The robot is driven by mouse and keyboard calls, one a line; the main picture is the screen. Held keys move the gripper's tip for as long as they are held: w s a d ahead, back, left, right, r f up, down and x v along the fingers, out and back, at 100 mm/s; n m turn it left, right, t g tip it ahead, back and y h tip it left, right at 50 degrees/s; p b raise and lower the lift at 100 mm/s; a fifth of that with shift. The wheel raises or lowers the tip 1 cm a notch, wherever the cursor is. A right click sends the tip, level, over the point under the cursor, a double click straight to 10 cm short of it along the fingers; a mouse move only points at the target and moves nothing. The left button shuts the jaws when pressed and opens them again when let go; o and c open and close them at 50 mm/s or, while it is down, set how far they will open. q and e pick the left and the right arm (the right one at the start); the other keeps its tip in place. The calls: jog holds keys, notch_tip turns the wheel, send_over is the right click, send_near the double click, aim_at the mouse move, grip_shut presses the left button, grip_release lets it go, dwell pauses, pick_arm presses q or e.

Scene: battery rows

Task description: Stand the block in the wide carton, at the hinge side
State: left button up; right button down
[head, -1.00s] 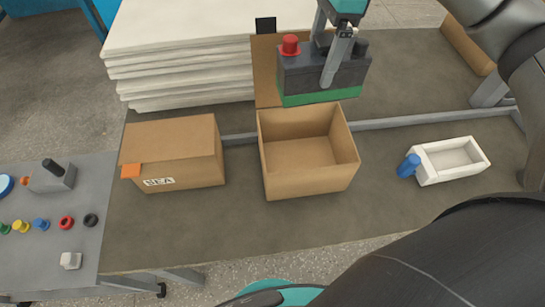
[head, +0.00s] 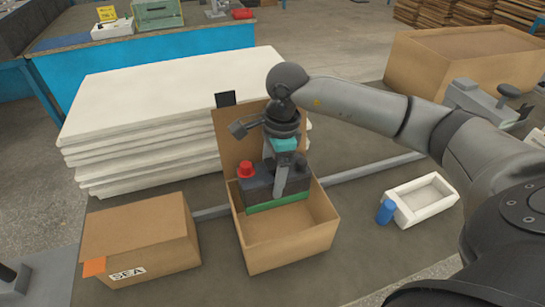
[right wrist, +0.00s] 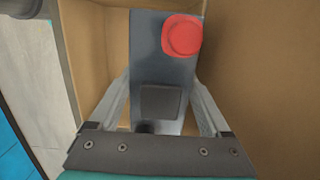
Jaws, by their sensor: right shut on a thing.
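The block (head: 256,188) is dark grey with a red cap (head: 245,168) and a green band at its bottom. My right gripper (head: 281,185) is shut on it from above and holds it upright. The block is at the back of the open carton (head: 285,251), close in front of its raised lid (head: 232,135). In the right wrist view the block (right wrist: 149,60) is between the two fingers, with brown carton walls (right wrist: 245,60) on both sides. I cannot tell whether its underside touches the carton floor. My left gripper is not in view.
A closed carton (head: 140,235) marked SEA stands to the left. A white stack of sheets (head: 160,120) is behind it. A white tray (head: 425,200) and a blue cylinder (head: 386,212) are to the right. The front part of the open carton is empty.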

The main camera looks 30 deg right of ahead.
aim_at(271, 190)
jog(key=shift+s+f, duration=0.1)
jog(key=shift+f, duration=0.95)
jog(key=shift+w+f+b, duration=0.2)
jog(key=shift+f+b, duration=0.2)
jog(key=shift+f, duration=1.4)
jog(key=shift+f+b, duration=0.55)
jog(key=shift+c, duration=0.6)
grip_release()
jog(key=shift+s+f, duration=0.1)
